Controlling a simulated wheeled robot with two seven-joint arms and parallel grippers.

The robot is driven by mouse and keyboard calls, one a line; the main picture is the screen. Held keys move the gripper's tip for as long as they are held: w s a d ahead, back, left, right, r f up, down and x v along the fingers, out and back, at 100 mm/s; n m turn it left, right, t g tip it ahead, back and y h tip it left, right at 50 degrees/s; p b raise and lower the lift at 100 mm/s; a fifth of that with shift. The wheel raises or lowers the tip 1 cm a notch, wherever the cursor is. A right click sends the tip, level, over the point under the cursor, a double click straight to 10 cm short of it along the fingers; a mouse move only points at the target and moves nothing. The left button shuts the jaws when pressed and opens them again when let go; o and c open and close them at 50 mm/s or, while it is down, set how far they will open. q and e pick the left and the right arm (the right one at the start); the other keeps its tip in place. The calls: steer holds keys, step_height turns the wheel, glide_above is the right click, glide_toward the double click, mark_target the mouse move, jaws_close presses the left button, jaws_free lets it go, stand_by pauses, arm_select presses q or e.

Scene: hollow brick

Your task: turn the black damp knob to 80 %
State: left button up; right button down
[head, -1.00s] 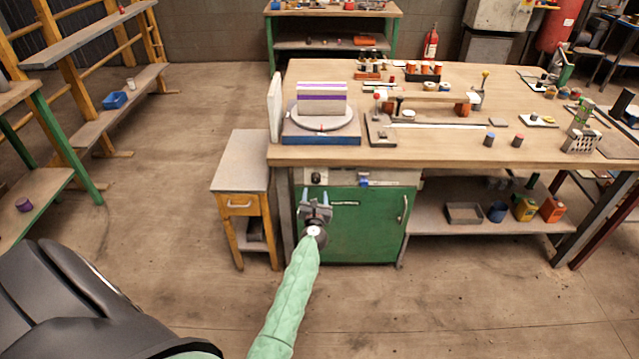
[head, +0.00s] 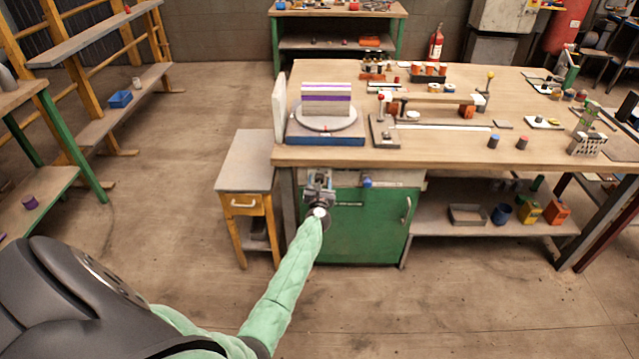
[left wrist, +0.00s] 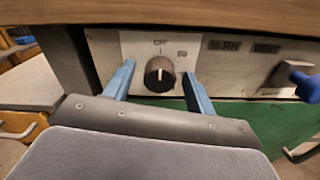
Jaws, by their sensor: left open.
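The black damp knob (left wrist: 160,74) sits on a pale plate on the front panel under the bench top, in the left wrist view. Its white pointer line stands upright, towards the mark above it. My left gripper (left wrist: 159,82) is open, with one blue finger on each side of the knob and a gap on both sides. In the head view my left gripper (head: 319,180) is at the panel above the green door and hides the knob. My right gripper is not in view.
A blue handle (left wrist: 303,82) sticks out of the panel right of the knob; it also shows in the head view (head: 367,181). The bench top (left wrist: 200,14) overhangs the panel. A small side table (head: 246,160) stands close on the left. The green door (head: 365,225) is below.

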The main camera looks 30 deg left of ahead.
arm_select(q)
steer(key=c, duration=1)
steer(key=shift+d+f+m+p, duration=0.1)
steer(key=shift+m+p, duration=3.05)
steer(key=shift+m, duration=6.75)
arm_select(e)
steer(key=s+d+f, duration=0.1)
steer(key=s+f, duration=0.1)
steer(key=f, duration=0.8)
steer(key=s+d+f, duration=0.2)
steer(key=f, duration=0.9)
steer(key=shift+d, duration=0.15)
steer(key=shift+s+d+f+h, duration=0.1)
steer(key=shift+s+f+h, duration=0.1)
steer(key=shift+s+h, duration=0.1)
